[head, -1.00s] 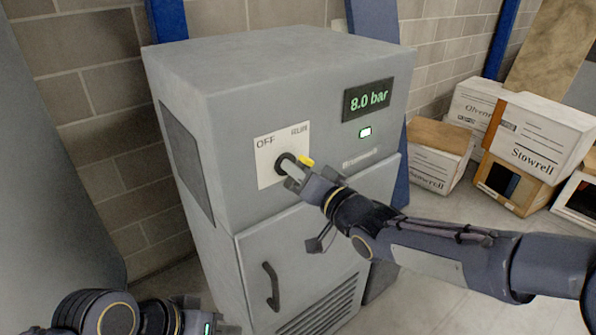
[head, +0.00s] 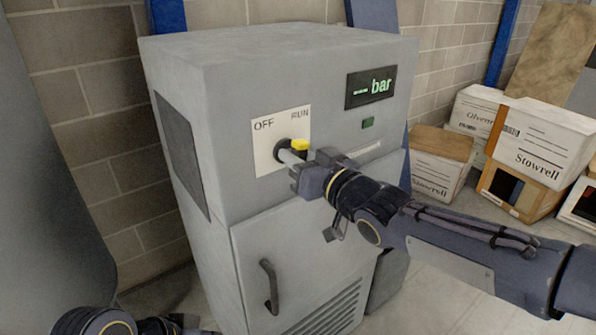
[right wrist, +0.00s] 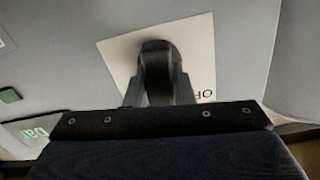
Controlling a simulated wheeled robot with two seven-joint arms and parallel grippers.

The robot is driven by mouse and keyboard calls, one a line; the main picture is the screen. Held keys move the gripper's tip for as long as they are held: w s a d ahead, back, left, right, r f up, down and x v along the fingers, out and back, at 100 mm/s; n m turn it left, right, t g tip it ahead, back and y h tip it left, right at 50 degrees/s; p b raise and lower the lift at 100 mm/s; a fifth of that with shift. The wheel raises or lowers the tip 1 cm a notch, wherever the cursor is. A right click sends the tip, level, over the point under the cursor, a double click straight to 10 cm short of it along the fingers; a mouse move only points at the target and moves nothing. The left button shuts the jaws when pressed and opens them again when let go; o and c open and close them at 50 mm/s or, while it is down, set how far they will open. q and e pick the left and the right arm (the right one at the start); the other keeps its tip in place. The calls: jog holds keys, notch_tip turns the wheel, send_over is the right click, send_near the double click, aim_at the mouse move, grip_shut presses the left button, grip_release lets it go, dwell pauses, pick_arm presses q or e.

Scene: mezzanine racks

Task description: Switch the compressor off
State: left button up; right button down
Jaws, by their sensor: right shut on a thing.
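The compressor (head: 215,120) is a grey cabinet with a white switch plate (head: 265,160) marked OFF at left and RUN at right. A black rotary knob (head: 283,147) with a yellow part (head: 299,144) at its upper right sits on the plate. My right gripper (head: 293,161) is shut on the knob; the right wrist view shows the black knob (right wrist: 157,72) between the fingers. They partly hide the knob, so I cannot tell its exact setting. The display (head: 370,87) shows dashes and "bar"; the small lamp (head: 368,123) is dim. My left gripper (head: 195,327) is low at left, partly cut off.
The cabinet's lower door has a dark handle (head: 270,286) and a vent grille (head: 328,308). Cartons (head: 543,145) stand on the floor at the right. A brick wall (head: 60,110) is behind. Bare floor (head: 430,300) shows below my right arm.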

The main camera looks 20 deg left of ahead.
jog(key=n+b, duration=0.3)
jog(key=n, duration=0.1)
jog(key=shift+f+n, duration=0.15)
jog(key=shift+n, duration=0.15)
jog(key=shift+s+a+n+b, duration=0.1)
jog(key=shift+n+b, duration=1.05)
jog(key=shift+n, duration=1.45)
jog(key=c, duration=1.2)
grip_release()
jog(key=shift+c, duration=0.2)
jog(key=p+v, duration=0.1)
jog(key=v, duration=0.7)
